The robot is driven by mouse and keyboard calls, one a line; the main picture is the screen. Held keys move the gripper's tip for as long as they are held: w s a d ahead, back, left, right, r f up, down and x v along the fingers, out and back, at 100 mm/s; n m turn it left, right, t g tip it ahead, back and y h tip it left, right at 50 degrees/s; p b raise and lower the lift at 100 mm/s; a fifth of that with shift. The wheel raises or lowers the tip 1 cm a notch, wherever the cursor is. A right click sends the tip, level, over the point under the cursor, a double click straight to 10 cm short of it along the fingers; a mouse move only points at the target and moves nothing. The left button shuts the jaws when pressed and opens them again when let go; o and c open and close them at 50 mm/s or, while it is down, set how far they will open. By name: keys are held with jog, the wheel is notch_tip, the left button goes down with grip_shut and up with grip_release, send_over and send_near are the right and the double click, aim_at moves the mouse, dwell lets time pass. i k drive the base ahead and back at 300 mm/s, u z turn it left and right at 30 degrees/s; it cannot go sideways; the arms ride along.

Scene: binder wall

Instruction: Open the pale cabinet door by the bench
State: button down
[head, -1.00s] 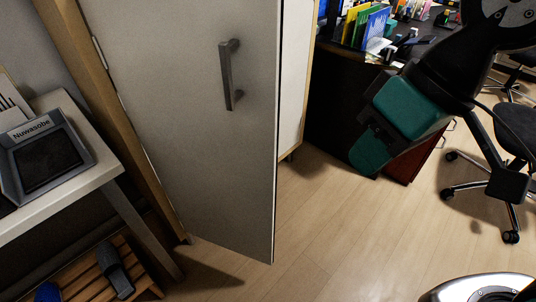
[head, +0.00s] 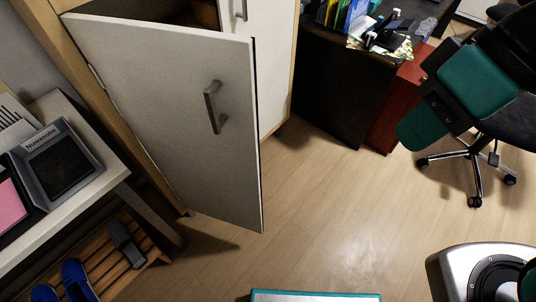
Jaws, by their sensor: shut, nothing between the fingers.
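The pale cabinet door (head: 180,120) stands ajar, hinged on its left side by the bench. Its top edge and a strip of dark cabinet interior (head: 150,12) show behind it. A grey bar handle (head: 214,108) is on the door near its free right edge. My gripper (head: 418,132), teal and black, is at the upper right, well to the right of the door and apart from the handle. It is shut and empty, in front of the dark desk and chair. The slatted wooden bench (head: 88,268) is at the lower left, with blue shoes and a grey slipper on it.
A second pale door (head: 270,70) with its own handle (head: 241,10) is behind the ajar one. A white side table (head: 95,190) with a grey tray (head: 55,160) stands left. A dark desk (head: 335,95) and office chair (head: 475,160) are right. Wooden floor is clear between.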

aim_at(189, 95)
jog(key=z, duration=0.8)
jog(key=i, duration=2.15)
jog(key=u, duration=2.7)
